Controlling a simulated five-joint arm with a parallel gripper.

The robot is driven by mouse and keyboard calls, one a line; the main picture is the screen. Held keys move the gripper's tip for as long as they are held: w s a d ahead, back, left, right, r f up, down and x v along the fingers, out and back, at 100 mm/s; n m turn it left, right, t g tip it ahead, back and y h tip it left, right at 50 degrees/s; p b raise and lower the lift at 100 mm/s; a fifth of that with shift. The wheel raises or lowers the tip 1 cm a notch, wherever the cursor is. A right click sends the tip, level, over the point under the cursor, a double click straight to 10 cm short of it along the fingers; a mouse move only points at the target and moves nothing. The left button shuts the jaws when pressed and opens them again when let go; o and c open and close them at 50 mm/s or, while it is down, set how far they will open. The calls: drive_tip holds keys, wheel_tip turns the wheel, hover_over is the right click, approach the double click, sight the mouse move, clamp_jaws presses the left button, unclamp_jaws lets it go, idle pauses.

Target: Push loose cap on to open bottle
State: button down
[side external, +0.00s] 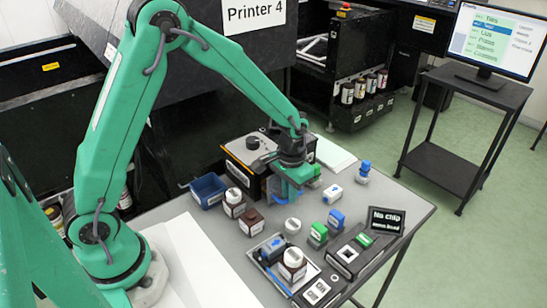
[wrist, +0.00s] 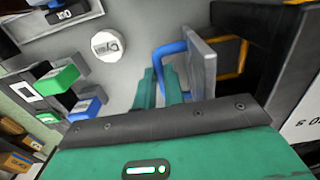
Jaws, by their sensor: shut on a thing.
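A loose round white cap (side external: 292,225) lies on the grey table, left of the green and blue blocks; the wrist view shows it too (wrist: 107,45), with dark lettering on top. A small brown bottle (side external: 251,221) with a white label stands left of the cap; no white cap shows on it. A similar bottle with a white top (side external: 234,199) stands behind it. My gripper (side external: 285,190) is low over the table, behind the cap and apart from it.
A blue bin (side external: 208,190) stands at the left. A tray (side external: 262,243) at the front holds a white-topped bottle (side external: 292,262). Green and blue blocks (side external: 335,219) and a black sign (side external: 386,221) stand at the right. A dark box (side external: 245,152) is close behind my gripper.

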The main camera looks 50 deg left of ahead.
drive_tip(key=c, duration=1.5)
unclamp_jaws()
drive_tip(key=shift+r, duration=3.95)
